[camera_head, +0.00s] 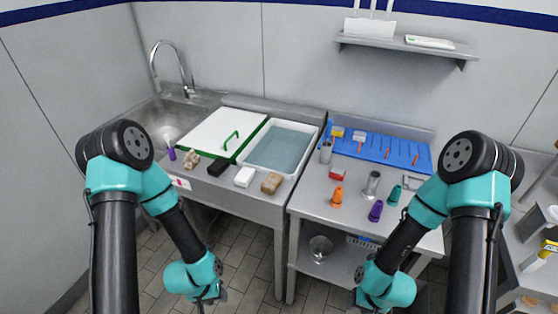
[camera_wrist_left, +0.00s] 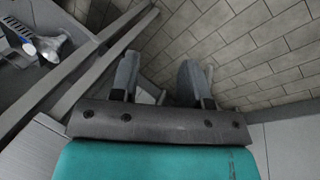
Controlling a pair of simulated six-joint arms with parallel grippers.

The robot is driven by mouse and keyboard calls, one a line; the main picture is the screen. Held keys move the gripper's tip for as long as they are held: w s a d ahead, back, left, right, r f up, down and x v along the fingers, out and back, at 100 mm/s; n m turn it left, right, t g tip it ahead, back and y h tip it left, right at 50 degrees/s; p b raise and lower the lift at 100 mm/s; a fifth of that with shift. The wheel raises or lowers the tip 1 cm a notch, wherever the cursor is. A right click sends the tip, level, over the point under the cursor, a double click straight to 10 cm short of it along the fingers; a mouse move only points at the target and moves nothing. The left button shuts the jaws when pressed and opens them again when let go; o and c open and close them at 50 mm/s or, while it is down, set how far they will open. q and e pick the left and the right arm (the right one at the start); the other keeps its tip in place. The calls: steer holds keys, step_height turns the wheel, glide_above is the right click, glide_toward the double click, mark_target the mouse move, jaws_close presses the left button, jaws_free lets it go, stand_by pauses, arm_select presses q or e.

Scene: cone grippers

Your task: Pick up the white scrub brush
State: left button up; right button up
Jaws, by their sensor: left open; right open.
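A small white block (camera_head: 244,177), which looks like the white scrub brush, lies on the front ledge of the sink counter, between a black block (camera_head: 218,167) and a tan block (camera_head: 271,183). Its bristles are too small to make out. My left gripper (camera_head: 207,298) hangs low in front of the counter, well below and apart from the white block. In the left wrist view its two fingers (camera_wrist_left: 158,78) are apart with nothing between them, over the tiled floor. My right gripper (camera_head: 360,302) hangs low in front of the right-hand table, open, its fingertips barely visible.
A lumpy tan item (camera_head: 191,158) is at left. The right table holds a blue mat (camera_head: 400,150), orange and purple pieces and metal cups. The counter's front edge (camera_head: 262,207) stands above both grippers.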

arm_select(q)
steer(key=o, duration=1.1)
steer(key=shift+w, duration=0.1)
